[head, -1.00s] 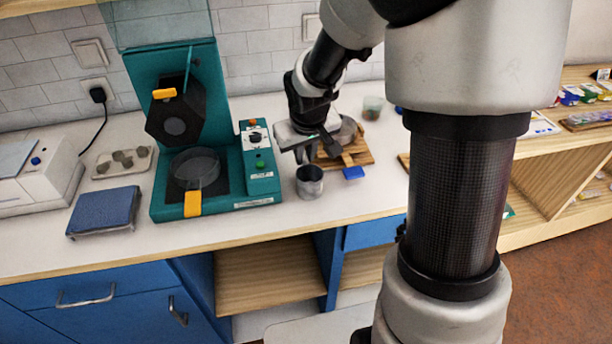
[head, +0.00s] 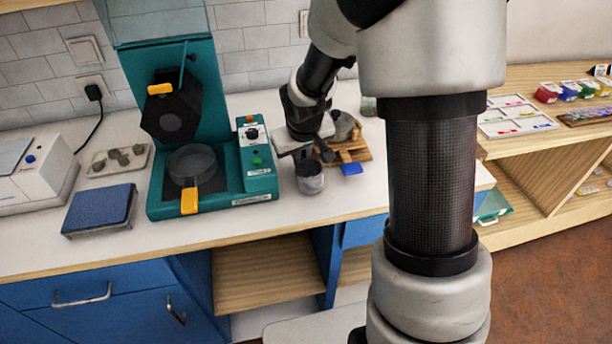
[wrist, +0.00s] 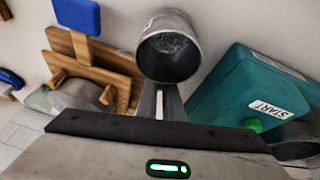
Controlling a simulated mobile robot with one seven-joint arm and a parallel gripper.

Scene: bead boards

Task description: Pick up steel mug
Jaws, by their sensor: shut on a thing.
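The steel mug (head: 310,180) is a small grey metal cup near the front of the white counter, right of the teal machine. My gripper (head: 305,160) is above it and shut on its rim. In the wrist view the mug (wrist: 170,48) shows its open mouth, and the fingers of my gripper (wrist: 160,103) meet at its near side. The fingertips are partly hidden by the mug. I cannot tell whether the mug touches the counter.
The teal machine (head: 232,185) with a raised lid stands close on the left. A wooden rack (head: 355,150) and a blue item (head: 351,169) are close behind and right. A blue pad (head: 98,210) lies further left. The counter's front edge is near.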

